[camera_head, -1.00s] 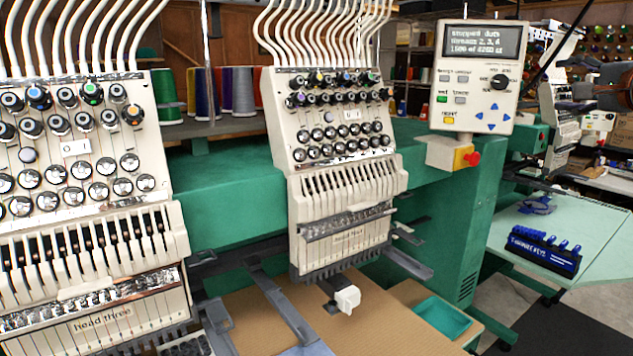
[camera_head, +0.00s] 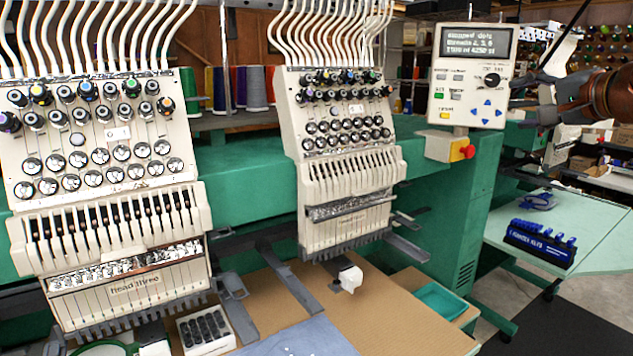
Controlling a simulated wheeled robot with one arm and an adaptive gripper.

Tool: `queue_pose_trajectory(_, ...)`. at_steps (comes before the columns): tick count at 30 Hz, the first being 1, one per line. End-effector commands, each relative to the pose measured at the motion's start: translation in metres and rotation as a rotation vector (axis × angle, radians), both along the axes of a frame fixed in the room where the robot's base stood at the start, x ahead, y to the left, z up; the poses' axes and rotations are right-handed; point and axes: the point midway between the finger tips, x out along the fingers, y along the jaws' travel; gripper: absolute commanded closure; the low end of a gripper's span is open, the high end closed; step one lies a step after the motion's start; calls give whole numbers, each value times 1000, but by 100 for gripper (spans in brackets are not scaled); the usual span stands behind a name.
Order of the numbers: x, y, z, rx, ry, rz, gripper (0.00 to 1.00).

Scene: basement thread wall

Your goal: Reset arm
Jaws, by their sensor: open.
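My gripper (camera_head: 524,103) shows at the right edge, in front of the far machine and to the right of the control panel. It is dark, points left and looks open, with nothing seen between its fingers. The copper-brown end of my arm (camera_head: 606,95) is behind it. The gripper is apart from the control panel (camera_head: 470,77) and well above the pale green table (camera_head: 590,225).
A green embroidery machine (camera_head: 240,190) with two cream heads fills the left and middle. A blue key rack (camera_head: 540,243) stands on the pale green table. A teal tray (camera_head: 440,300) and a white block (camera_head: 350,279) are lower down. Floor shows at lower right.

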Motion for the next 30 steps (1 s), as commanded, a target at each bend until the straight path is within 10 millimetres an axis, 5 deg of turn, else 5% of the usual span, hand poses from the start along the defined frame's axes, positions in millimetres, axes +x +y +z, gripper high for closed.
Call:
queue_pose_trajectory(8, -20, 107, -64, -227, 162, 204, 35)
queue_pose_trajectory(15, -74, 192, -169, -489, 382, 429, 35)
queue_pose_trajectory(22, -151, 225, -275, -697, 621, 622, 35)
queue_pose_trajectory(30, -266, 215, -381, -855, 931, 818, 35)
